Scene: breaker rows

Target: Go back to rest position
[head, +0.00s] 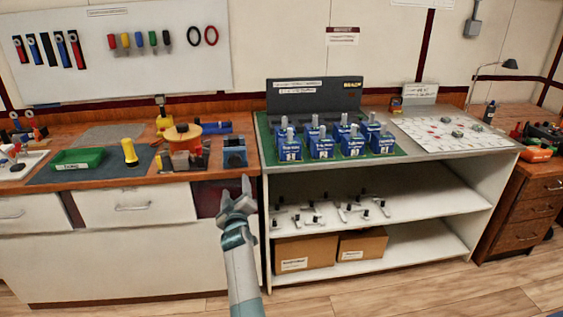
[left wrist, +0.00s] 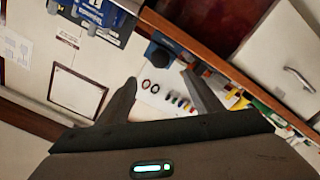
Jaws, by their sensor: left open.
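My left gripper (head: 238,196) is raised in front of the benches, near the gap between the wooden workbench and the breaker table. It is open and empty. In the left wrist view its two fingers (left wrist: 158,92) are spread apart with nothing between them. Blue breakers (head: 322,146) with grey levers stand in two rows on a green mat (head: 404,153), left on the table top. Some of the blue units (left wrist: 100,14) show at the top of the left wrist view. My right gripper is in neither view.
The workbench (head: 110,184) at left holds a green tray (head: 78,159), a yellow tool (head: 129,153) and a blue block (head: 235,153). Cardboard boxes (head: 304,252) and small levers sit on the shelves below the table. A lamp (head: 509,64) stands at right. The floor in front is clear.

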